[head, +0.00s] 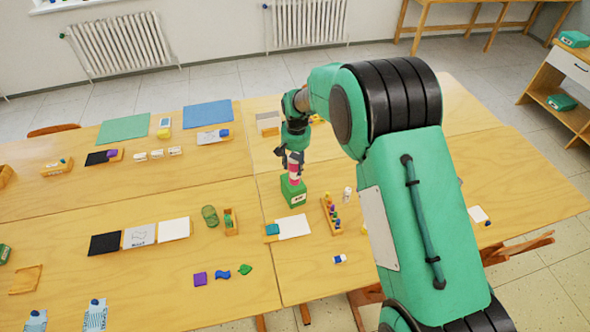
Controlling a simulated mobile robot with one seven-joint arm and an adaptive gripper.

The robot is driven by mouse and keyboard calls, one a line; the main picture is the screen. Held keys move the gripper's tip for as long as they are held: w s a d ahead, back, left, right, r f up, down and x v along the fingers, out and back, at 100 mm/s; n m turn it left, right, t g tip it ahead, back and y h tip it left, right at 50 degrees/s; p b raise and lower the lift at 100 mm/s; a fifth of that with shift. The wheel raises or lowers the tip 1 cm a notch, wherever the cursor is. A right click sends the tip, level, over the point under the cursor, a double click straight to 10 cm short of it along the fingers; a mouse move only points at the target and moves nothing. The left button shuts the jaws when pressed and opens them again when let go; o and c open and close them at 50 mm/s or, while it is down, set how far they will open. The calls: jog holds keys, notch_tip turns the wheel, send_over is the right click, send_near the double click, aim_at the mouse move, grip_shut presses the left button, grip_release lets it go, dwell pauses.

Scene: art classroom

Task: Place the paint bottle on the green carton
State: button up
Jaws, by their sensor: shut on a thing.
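The green carton (293,195) stands on the wooden table near the middle of the head view, with a white label on its front. My gripper (295,164) points down over it. It is shut on a small red and pink paint bottle (294,178), which looks upright. The bottle's lower end appears at the top of the carton; I cannot tell whether it touches. The fingers hide the bottle's upper part.
A wooden rack of coloured pieces (332,214) and a small white bottle (347,194) stand right of the carton. A white sheet (294,226) with a teal block (272,229) lies in front. A green cylindrical jar (209,215) stands to the left.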

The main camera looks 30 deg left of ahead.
aim_at(295, 170)
jog(key=shift+d+f, duration=0.1)
jog(key=shift+f, duration=1.3)
jog(key=shift+f, duration=0.1)
jog(key=o, duration=1.5)
jog(key=shift+s, duration=0.1)
jog(key=r, duration=1.2)
jog(key=shift+s+d+r, duration=0.1)
jog(key=shift+d, duration=0.15)
